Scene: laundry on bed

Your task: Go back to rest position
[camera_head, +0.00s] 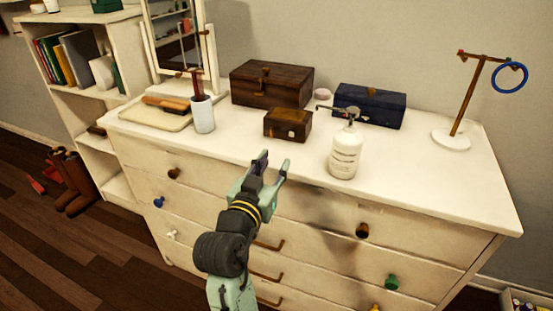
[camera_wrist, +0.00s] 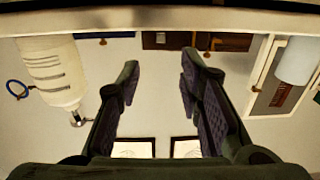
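My gripper (camera_head: 272,170) is in front of the dresser's front edge, with its two fingers spread apart and nothing between them. The wrist view also shows the open fingers (camera_wrist: 157,80) with a clear gap. My arm reaches up from the bottom of the head view. The white dresser (camera_head: 440,190) stands directly beyond the gripper. A white pump bottle (camera_head: 345,155) stands upright on its top, to the right of the gripper. The bottle also shows at the left of the wrist view (camera_wrist: 50,75).
On the dresser are a small brown box (camera_head: 287,124), a larger brown chest (camera_head: 270,84), a blue box (camera_head: 369,105), a cup (camera_head: 202,114), a tray (camera_head: 150,117), a mirror (camera_head: 180,40) and a stand (camera_head: 468,105) with a blue ring (camera_head: 510,78). A bookshelf (camera_head: 110,95) and boots (camera_head: 72,180) are left.

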